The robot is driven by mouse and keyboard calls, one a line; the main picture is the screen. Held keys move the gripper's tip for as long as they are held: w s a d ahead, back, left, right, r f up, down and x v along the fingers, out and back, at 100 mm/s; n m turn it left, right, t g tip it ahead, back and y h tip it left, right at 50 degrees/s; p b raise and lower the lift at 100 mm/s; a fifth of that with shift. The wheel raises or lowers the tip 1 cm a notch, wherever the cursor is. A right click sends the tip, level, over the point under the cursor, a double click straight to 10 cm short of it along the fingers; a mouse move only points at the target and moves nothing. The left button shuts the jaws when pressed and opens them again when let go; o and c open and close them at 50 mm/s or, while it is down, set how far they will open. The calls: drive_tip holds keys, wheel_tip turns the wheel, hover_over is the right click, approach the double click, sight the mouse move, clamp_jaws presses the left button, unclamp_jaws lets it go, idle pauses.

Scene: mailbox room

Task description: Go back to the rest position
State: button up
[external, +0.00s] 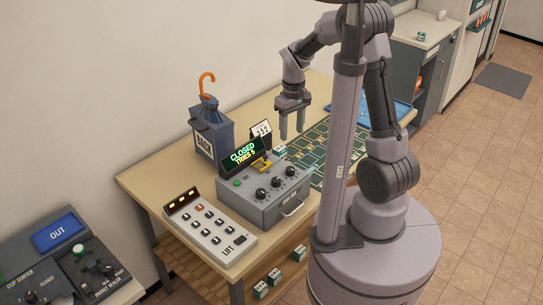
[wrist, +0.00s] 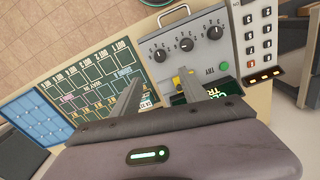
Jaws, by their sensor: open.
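My gripper (external: 291,132) is in the air above the wooden table (external: 150,181), near the grey dial box. In the external view its two fingers point down and are apart, with nothing between them. The wrist view also shows my gripper (wrist: 162,85) with its fingers spread over the table. The grey dial box (external: 262,205) has several knobs, a front handle and a display (external: 243,157) reading "CLOSED TRIES 5". It also shows in the wrist view (wrist: 193,57).
A keypad box (external: 211,226) stands left of the dial box. A dark blue bin (external: 212,131) with an orange hook (external: 207,80) is behind. A green grid board (external: 325,150) and blue tray (external: 398,110) lie to the right. Small boxes (external: 274,277) sit on the lower shelf.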

drive_tip(key=shift+r, duration=0.9)
drive_tip(key=s+d+m+t+y+b, duration=0.2)
drive_tip(key=s+d+m+t+b, duration=0.3)
drive_tip(key=s+d+m+b, duration=0.6)
drive_tip(key=s+d+b, duration=0.2)
drive_tip(key=d, duration=0.1)
drive_tip(key=shift+s+d+f+t+b, duration=0.2)
drive_tip(key=shift+d+f+t+b, duration=0.1)
drive_tip(key=shift+d+f+t, duration=0.1)
drive_tip(key=shift+a, duration=0.1)
